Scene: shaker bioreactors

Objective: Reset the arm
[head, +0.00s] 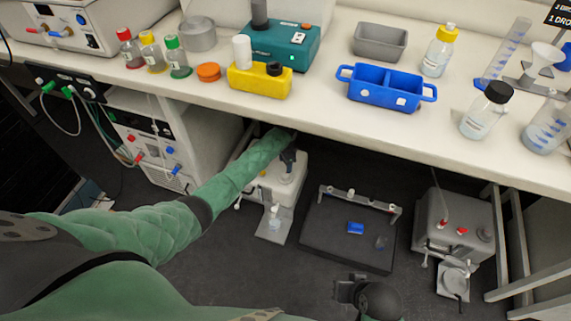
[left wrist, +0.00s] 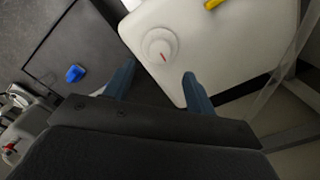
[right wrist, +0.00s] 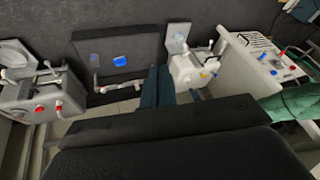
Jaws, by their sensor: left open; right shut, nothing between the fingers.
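My left arm reaches down under the bench. Its gripper (head: 289,158) is over the white device (head: 288,192) on the floor. In the left wrist view, my left gripper (left wrist: 162,78) is open, its blue fingers apart and empty. A round white knob (left wrist: 159,46) on the device's top shows just beyond and between them; I cannot tell whether they touch the device. My right gripper (right wrist: 158,72) is shut and empty in the right wrist view, pointing towards the floor equipment. Part of my right arm's dark end shows at the bottom of the head view, fingertips unclear.
A black platform (head: 335,247) with a blue piece (head: 355,228) lies beside the white device. A grey device (head: 455,225) stands to its right. The bench (head: 330,105) overhangs, carrying bottles, a blue tray (head: 385,97) and a yellow rack (head: 258,84). Dark floor lies between devices.

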